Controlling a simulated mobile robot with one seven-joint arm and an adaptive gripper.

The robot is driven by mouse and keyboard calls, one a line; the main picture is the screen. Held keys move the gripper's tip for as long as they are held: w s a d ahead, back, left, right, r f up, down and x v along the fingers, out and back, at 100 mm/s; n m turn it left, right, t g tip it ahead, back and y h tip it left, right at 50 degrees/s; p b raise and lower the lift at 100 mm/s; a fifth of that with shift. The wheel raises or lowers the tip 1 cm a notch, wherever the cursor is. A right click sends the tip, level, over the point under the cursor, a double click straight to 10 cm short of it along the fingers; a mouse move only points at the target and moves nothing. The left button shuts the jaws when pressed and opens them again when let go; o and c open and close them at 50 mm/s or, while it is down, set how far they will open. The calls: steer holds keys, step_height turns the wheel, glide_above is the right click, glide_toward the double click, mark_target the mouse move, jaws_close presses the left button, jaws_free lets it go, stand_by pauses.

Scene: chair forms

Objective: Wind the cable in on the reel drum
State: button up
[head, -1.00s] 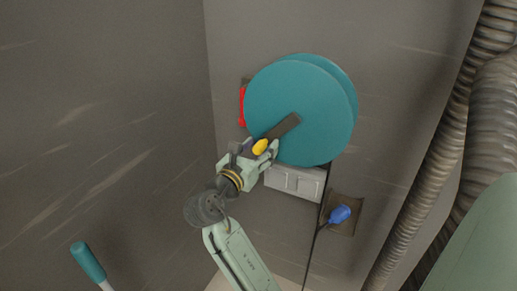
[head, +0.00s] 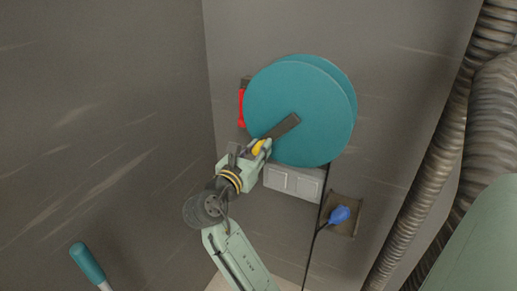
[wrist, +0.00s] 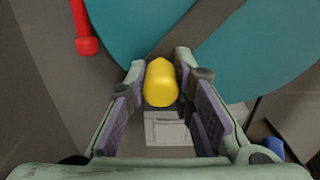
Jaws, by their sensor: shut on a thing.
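The teal reel drum (head: 310,100) is mounted on the grey wall, and its disc also shows in the wrist view (wrist: 265,55). A dark crank arm (head: 285,126) runs from the disc's middle down and left to a yellow knob (head: 258,147). My gripper (head: 262,150) is at the drum's lower left, shut on the yellow knob. In the wrist view the knob (wrist: 161,83) sits between my fingertips. The dark cable (head: 323,180) hangs from the drum's lower right side, down along the wall. The cable on the drum is hidden by the front disc.
A blue bulb-shaped thing (head: 340,214) sits on a brown plate at the right. A red handle (head: 242,107) is left of the drum. Ribbed hoses (head: 425,170) run along the right. A teal-ended handle (head: 88,262) stands lower left.

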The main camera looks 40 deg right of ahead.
steer(key=o, duration=0.5)
steer(key=s+f+b, duration=0.1)
steer(key=s+d+f+b, duration=0.1)
steer(key=s+b, duration=0.1)
steer(key=shift+s+d+f, duration=0.15)
steer(key=shift+d+f, duration=0.05)
steer(key=shift+f, duration=0.05)
steer(key=shift+s+d+b, duration=0.1)
steer(key=shift+s+b, duration=0.15)
steer(key=shift+b, duration=0.1)
steer(key=shift+r, duration=0.15)
steer(key=s, duration=0.1)
steer(key=s+d+b, duration=0.1)
steer(key=s, duration=0.2)
steer(key=shift+s+d, duration=0.15)
steer(key=shift+d, duration=0.25)
